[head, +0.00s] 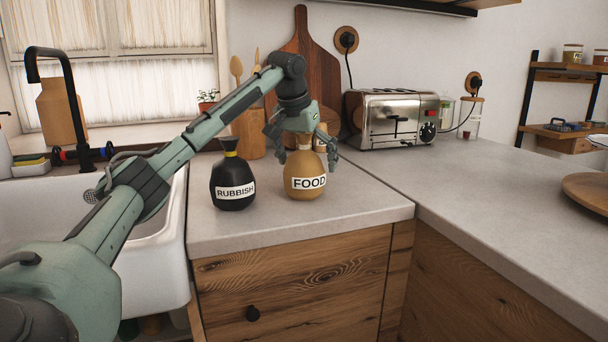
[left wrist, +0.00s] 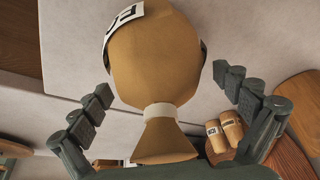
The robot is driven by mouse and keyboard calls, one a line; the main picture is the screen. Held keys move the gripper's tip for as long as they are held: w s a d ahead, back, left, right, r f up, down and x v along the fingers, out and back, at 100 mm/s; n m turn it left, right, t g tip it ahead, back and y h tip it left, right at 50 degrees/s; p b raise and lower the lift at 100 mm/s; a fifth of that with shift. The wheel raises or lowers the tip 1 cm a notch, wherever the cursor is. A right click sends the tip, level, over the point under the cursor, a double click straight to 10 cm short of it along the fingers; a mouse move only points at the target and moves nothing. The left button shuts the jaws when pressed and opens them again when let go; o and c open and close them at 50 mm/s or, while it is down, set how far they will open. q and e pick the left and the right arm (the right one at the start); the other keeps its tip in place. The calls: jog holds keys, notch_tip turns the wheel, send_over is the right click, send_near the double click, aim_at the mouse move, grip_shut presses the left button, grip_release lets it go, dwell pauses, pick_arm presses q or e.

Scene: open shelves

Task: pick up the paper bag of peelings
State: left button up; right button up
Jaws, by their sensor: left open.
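The paper bag of peelings (head: 305,183) is brown, tied at the neck, with a white label reading FOOD. It stands upright on the grey counter near its front edge. My left gripper (head: 302,147) is open directly above it, pointing down, with the fingers on either side of the bag's top. In the left wrist view the bag (left wrist: 155,70) fills the middle, its pale neck band and flared top between the spread fingers (left wrist: 165,115). The fingers appear apart from the bag. My right gripper is not in view.
A black bag labelled RUBBISH (head: 233,182) stands just left of the paper bag. A toaster (head: 392,118), a wooden utensil holder (head: 248,135) and a cutting board (head: 301,65) stand behind. The white sink (head: 150,240) is at left.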

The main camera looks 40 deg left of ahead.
pick_arm(q)
jog(key=c, duration=1.4)
jog(key=shift+r, duration=0.1)
